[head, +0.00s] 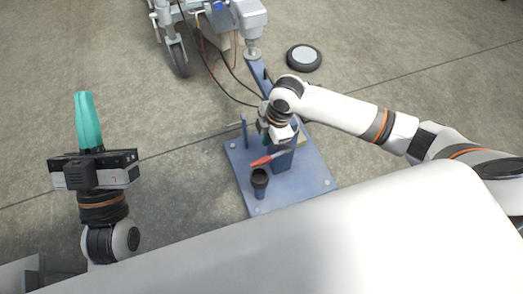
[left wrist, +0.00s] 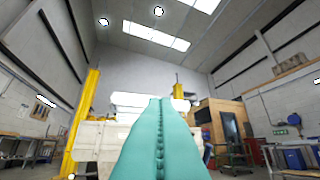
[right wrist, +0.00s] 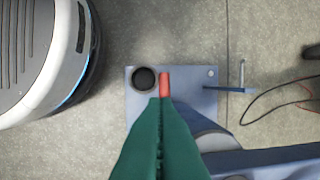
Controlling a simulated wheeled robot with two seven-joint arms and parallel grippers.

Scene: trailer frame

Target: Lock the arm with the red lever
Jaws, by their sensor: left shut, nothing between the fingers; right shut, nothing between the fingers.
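The red lever (head: 266,160) sits low beside the blue post on the blue base plate (head: 312,180). In the right wrist view the lever (right wrist: 165,84) shows just beyond my right fingertips. My right gripper (right wrist: 160,99) is shut and empty, pointing down over the plate; I cannot tell if it touches the lever. In the head view my right wrist hides most of its fingers and the post's top. The blue arm (head: 257,72) runs from there up to the trailer's grey housing. My left gripper (head: 83,98) is shut and empty, raised at the left, away from the plate.
A black-rimmed cup (head: 260,176) stands on the plate near the lever. A thin upright pin (head: 244,130) rises at its left edge. Black and red cables and the trailer wheel (head: 177,57) lie behind. The left floor is clear.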

